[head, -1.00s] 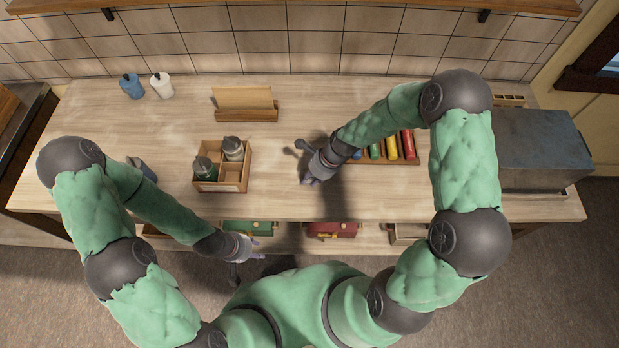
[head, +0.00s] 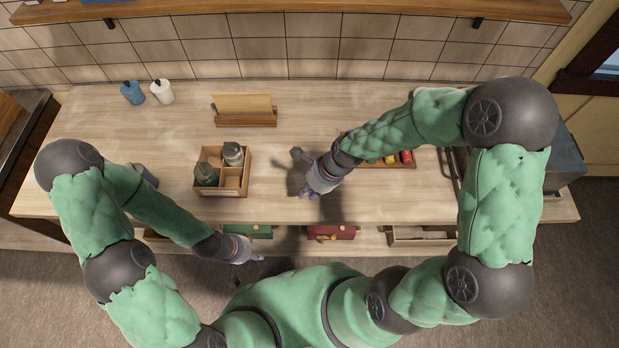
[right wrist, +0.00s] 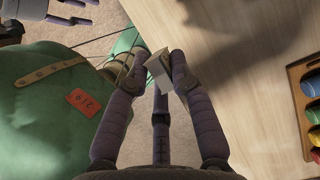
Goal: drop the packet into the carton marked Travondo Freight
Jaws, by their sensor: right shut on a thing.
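My right gripper (head: 308,190) hangs over the middle of the table near its front edge. In the right wrist view its fingers (right wrist: 163,65) are shut on a small pale packet (right wrist: 155,70), which sits tilted between the fingertips. In the head view the packet cannot be made out. An open carton-like box (head: 420,236) shows below the table's front edge at the right, partly hidden by my arm. I can read no Travondo Freight marking in either view. My left gripper (head: 245,250) is low in front of the table edge, and its jaw opening is unclear.
A divided wooden box (head: 238,195) with two bottles stands left of my right gripper. A card holder (head: 246,118) is behind it. A tray of coloured items (head: 390,162) lies under my right arm. Green (head: 248,231) and red (head: 331,232) items sit below the front edge.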

